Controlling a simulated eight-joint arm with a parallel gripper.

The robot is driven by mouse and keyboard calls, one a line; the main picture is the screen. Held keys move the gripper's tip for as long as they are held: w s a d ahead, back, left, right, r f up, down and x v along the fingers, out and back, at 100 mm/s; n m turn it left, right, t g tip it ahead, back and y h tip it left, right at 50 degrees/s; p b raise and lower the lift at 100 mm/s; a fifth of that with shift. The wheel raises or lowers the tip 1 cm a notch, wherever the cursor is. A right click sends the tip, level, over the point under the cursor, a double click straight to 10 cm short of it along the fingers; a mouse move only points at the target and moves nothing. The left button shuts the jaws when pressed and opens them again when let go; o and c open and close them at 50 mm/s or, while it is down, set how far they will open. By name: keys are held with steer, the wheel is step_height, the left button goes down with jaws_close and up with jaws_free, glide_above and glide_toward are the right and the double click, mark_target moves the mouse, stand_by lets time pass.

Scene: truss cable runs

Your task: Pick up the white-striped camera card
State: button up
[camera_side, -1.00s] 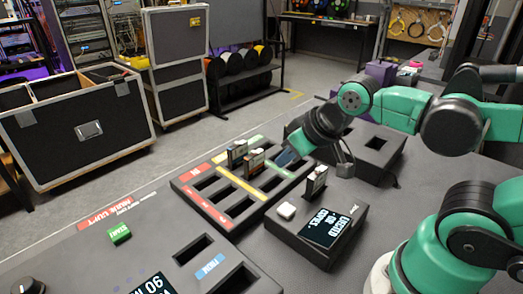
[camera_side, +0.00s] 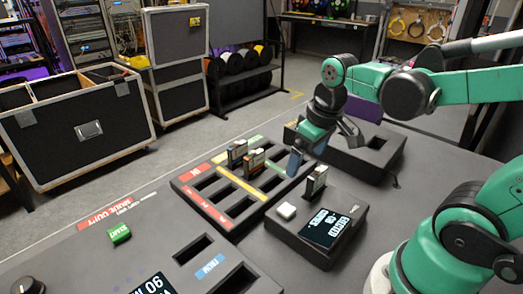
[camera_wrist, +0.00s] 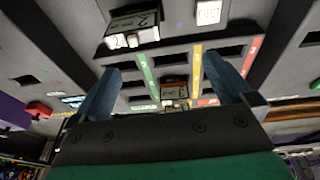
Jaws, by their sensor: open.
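A dark card with a pale top edge (camera_side: 316,180) stands upright in the small box with a display (camera_side: 322,226). In the wrist view what looks like the same card (camera_wrist: 132,32), with a white band and a "2", is at upper left, beyond the left finger. Two more cards stand in the striped tray: a dark one (camera_side: 237,153) and an orange-brown one (camera_side: 254,162), which also shows in the wrist view (camera_wrist: 174,91). Which card bears the white stripe is not certain.
The tray (camera_side: 227,219) has red, yellow and green strips and several empty slots. A white button (camera_side: 286,211) is on the small box. A dark slotted block (camera_side: 372,160) stands behind my gripper. A console with a green button (camera_side: 119,233) is at front left.

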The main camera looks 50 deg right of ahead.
mark_target(319, 169)
steer(key=d+g, duration=0.1)
steer(key=s+d+f+g, duration=0.1)
steer(key=shift+d+g, duration=0.3)
steer(key=shift+d, duration=0.05)
steer(key=shift+f, duration=2.75)
steer(key=c, duration=1.4)
steer(key=shift+o, duration=0.2)
steer(key=shift+r, duration=0.1)
